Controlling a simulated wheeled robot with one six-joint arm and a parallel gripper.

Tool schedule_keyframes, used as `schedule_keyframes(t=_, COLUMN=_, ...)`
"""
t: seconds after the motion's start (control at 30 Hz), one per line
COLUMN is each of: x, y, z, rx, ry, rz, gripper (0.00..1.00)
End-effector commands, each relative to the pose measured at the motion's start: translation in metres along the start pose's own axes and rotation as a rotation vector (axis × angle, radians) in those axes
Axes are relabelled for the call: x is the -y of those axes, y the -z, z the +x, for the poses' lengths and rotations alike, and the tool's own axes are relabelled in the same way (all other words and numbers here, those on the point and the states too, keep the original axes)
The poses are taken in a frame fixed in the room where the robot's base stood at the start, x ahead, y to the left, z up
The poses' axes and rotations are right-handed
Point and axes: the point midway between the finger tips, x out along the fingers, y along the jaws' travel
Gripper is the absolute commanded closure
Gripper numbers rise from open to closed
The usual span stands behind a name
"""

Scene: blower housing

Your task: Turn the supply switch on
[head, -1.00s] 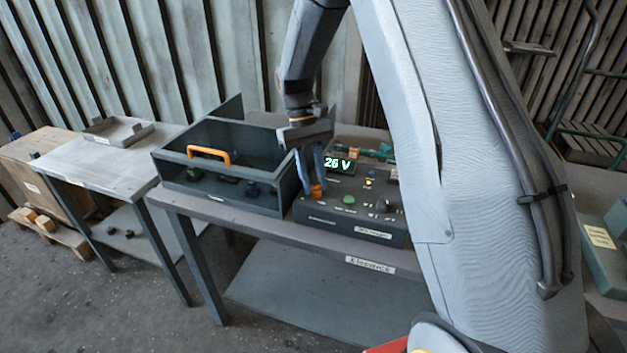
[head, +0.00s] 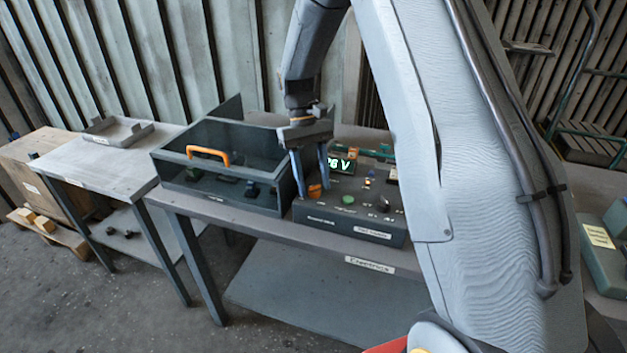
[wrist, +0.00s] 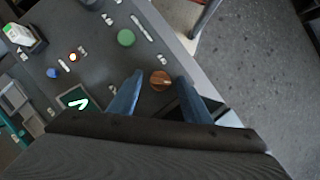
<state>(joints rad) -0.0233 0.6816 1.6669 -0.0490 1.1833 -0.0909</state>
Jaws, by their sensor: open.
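My gripper (head: 313,187) is open, pointing down over the knob, one finger on each side. In the wrist view my gripper (wrist: 160,76) shows gaps between its fingertips and the knob. A green button (head: 348,199) lies right of the knob.
A dark open-topped box with an orange handle (head: 208,154) stands close left of the unit. Smaller knobs and lamps sit right of the green button. A metal side table (head: 100,165) stands further left. The bench's front edge (head: 290,238) is clear.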

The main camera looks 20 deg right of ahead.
Motion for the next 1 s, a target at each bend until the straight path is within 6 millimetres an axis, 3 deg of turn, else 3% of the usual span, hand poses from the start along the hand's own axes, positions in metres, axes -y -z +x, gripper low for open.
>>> schedule_keyframes(t=0.17, x=0.0, y=0.001, z=-0.011, rx=-0.002, ry=0.0, rz=0.0, gripper=0.56)
schedule_keyframes(t=0.6, x=-0.001, y=0.001, z=-0.072, rx=-0.002, ry=0.0, rz=0.0, gripper=0.56)
schedule_keyframes(t=1.0, x=0.0, y=0.0, z=-0.078, rx=0.0, ry=0.0, rz=0.0, gripper=0.56)
